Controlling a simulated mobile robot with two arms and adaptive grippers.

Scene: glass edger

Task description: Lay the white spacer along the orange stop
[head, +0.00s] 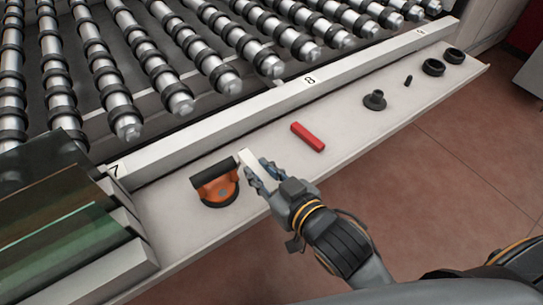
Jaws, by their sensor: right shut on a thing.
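My right gripper (262,177) is shut on the white spacer (250,164), a small pale bar, at the ledge. The orange stop (217,187), with a dark bar along its top edge, sits on the ledge just left of the gripper. The spacer's far end is close to the right end of the stop's dark bar; I cannot tell whether they touch. The gripper fingers hide part of the spacer. I cannot tell whether the spacer rests on the ledge. My left gripper is not in view.
A red block (308,137) lies on the ledge (345,132) right of the gripper. A black flanged part (375,100), a small dark peg (408,80) and black rings (433,67) lie farther right. Glass panes (60,215) stand at left. Rollers (165,90) fill the back.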

